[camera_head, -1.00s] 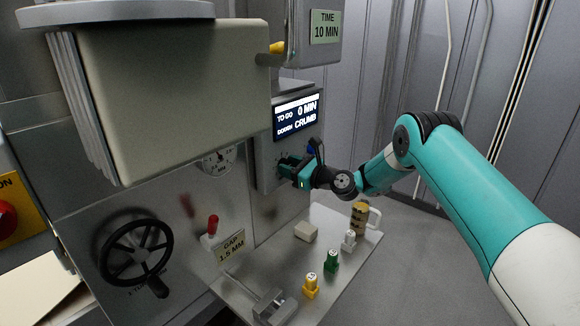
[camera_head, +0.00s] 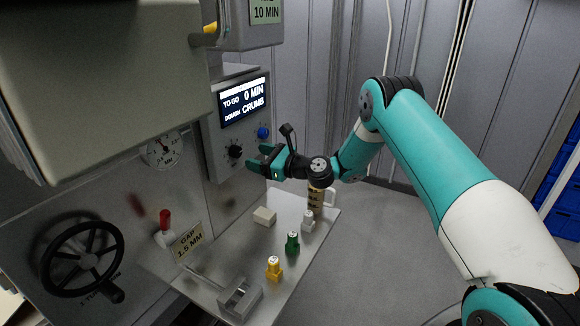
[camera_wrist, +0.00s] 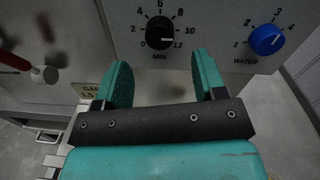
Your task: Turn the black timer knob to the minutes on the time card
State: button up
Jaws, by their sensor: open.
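The black timer knob (camera_head: 235,151) is on the grey control panel, below the display (camera_head: 244,101), which reads TO GO 0 MIN and DOUGH CRUMB. In the wrist view the black knob (camera_wrist: 160,35) sits inside a dial numbered 0 to 12, marked MIN. A pale mark shows on its lower right; I cannot tell its exact setting. The time card (camera_head: 265,12), partly cut off at the top, reads 10 MIN. My gripper (camera_head: 261,158) is open and empty, just right of the knob and apart from it. In the wrist view its fingertips (camera_wrist: 161,64) straddle the space below the knob.
A blue knob (camera_head: 263,132) marked WATER is right of the black one. Below, a metal shelf (camera_head: 222,262) holds a pale block (camera_head: 264,216), yellow (camera_head: 273,268), green (camera_head: 293,243) and white (camera_head: 308,221) pieces, and a mug-like container (camera_head: 317,200). A handwheel (camera_head: 82,258) is left.

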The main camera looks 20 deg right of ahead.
jog(key=b+v, duration=0.6)
jog(key=v, duration=0.5)
jog(key=shift+b, duration=0.4)
jog(key=shift+s+r, duration=0.1)
